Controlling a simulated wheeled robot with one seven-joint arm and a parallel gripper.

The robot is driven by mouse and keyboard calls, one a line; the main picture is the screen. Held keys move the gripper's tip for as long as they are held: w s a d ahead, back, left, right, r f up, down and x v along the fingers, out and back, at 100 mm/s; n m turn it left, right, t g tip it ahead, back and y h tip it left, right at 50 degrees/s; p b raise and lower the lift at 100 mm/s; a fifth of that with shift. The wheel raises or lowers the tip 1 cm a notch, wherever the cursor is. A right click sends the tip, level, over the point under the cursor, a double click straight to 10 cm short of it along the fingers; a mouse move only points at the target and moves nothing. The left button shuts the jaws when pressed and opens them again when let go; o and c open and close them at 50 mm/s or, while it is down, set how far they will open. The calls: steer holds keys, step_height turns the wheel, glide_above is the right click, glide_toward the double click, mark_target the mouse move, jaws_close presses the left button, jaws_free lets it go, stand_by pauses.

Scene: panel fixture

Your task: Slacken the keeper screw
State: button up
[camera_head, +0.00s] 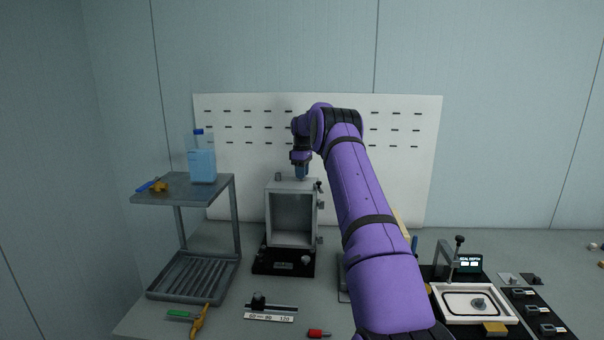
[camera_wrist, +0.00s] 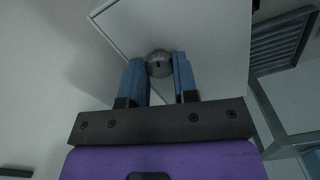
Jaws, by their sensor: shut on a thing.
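The keeper screw appears to be the round grey metal head with a dark mark (camera_wrist: 159,65) in the wrist view, on the pale top plate (camera_wrist: 210,28) of a box. My gripper (camera_wrist: 160,72) has its two blue fingers shut on this head, one on each side. In the head view my gripper (camera_head: 301,172) points down at the top of the open-fronted grey box (camera_head: 270,215). The screw cannot be made out there, at the fingertips.
A grey two-level rack (camera_head: 236,225) stands left of the box, with a blue bottle (camera_head: 202,165) on top. A white perforated panel (camera_head: 250,160) is behind. A white tray (camera_head: 475,303) sits at right.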

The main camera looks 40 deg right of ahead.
steer(key=n, duration=0.7)
stand_by(0.6)
steer(key=o, duration=0.9)
step_height(320, 180, up, 11)
steer(key=shift+f, duration=0.1)
stand_by(0.5)
